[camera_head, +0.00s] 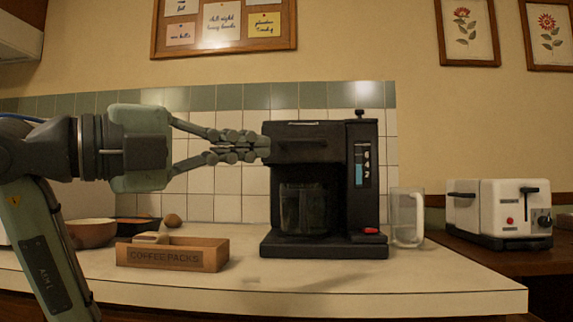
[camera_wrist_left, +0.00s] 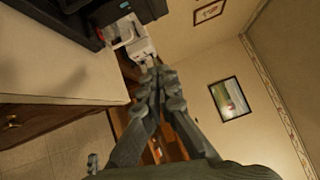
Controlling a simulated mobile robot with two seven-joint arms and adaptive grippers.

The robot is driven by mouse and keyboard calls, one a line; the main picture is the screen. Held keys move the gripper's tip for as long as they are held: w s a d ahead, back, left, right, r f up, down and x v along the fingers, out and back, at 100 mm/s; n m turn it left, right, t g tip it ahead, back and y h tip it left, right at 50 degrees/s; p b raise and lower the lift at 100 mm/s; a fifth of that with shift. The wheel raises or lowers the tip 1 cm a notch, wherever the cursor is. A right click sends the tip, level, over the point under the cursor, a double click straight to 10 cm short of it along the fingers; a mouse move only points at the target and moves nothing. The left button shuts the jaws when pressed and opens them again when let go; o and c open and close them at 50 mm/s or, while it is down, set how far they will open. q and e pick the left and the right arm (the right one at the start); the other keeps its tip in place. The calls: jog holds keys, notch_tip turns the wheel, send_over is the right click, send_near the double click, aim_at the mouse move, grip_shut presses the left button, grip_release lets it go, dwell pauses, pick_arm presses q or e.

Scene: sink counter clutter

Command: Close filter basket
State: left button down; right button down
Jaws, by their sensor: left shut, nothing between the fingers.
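The black coffee maker (camera_head: 325,190) stands on the counter, with a glass carafe (camera_head: 303,208) inside it. Its filter basket (camera_head: 302,145) is at the upper front, below the top, with a dark handle. The basket looks flush with the body, but the dark surfaces make this hard to tell. My left gripper (camera_head: 262,148) comes in from the left, shut and empty, its fingertips at the left edge of the basket area; I cannot tell whether they touch. The left wrist view shows the shut fingers (camera_wrist_left: 155,75) with part of the dark machine (camera_wrist_left: 140,8) above. My right gripper is not in view.
A wooden coffee packs box (camera_head: 172,254) sits left of the machine, with bowls (camera_head: 92,232) behind it. A clear pitcher (camera_head: 406,218) stands close to the machine's right. A white toaster (camera_head: 500,212) is farther right. The front counter (camera_head: 390,285) is clear.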

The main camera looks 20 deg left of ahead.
pick_arm(q)
jog(key=a+n+t+y, duration=0.1)
jog(key=a, duration=0.1)
send_near(308, 141)
jog(key=d, duration=0.4)
jog(key=shift+n, duration=0.4)
jog(key=w, duration=0.2)
jog(key=w+a, duration=0.1)
jog(key=w, duration=0.1)
jog(key=shift+r, duration=0.1)
jog(key=shift+w+r, duration=0.1)
jog(key=shift+w, duration=0.35)
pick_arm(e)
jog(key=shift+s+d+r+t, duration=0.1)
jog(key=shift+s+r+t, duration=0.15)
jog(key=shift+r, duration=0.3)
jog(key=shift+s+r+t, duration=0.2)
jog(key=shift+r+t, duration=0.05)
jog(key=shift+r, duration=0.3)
